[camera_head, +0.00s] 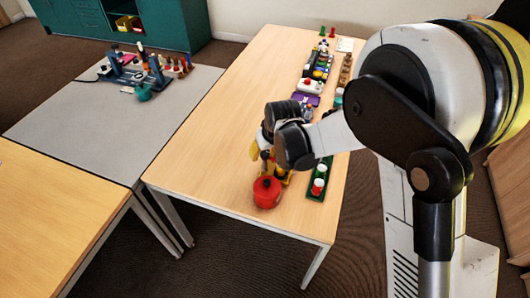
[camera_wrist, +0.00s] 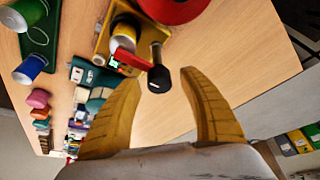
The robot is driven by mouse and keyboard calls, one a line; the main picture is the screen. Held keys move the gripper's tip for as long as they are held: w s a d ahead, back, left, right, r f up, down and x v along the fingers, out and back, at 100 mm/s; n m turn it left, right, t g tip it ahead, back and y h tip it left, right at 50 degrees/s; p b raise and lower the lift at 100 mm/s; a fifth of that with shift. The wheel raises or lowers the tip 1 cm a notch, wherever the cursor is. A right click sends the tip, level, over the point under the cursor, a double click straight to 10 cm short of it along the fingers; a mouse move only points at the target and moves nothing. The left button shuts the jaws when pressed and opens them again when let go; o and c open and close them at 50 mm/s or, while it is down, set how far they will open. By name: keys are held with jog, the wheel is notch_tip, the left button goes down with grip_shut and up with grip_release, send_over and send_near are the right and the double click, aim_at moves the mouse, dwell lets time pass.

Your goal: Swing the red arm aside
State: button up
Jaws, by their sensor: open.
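A yellow stand (camera_wrist: 101,42) with a can (camera_wrist: 123,36) in it is at the top of the wrist view. A short red bar (camera_wrist: 132,60), likely the red arm, juts from beside the can toward a black knob (camera_wrist: 158,80). My gripper (camera_wrist: 160,76) is open, its two yellow fingers on either side of the knob in the picture; I cannot tell whether they touch it. Nothing is held. A red round thing (camera_wrist: 172,6) lies just beyond; it also shows in the head view (camera_head: 267,192). There my gripper (camera_head: 257,150) and wrist hide most of the stand.
A green tray (camera_head: 327,165) with several cans stands to the right of the stand. A row of coloured objects (camera_head: 308,86) runs along the table's right side. The left of the wooden table (camera_head: 205,130) is clear. A grey table (camera_head: 75,115) holds another set of things.

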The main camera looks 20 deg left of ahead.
grip_shut()
dwell(0.3)
jog(key=n+g+y, duration=0.1)
jog(key=n, duration=0.3)
jog(key=n+g, duration=0.1)
jog(key=n, duration=0.1)
jog(key=n+g, duration=0.1)
jog(key=n, duration=0.2)
jog(key=shift+y+b, duration=0.35)
jog(key=shift+y, duration=0.05)
jog(key=n+g, duration=0.2)
jog(key=n, duration=0.3)
jog(key=shift+n+g+h, duration=0.6)
jog(key=shift+n, duration=1.3)
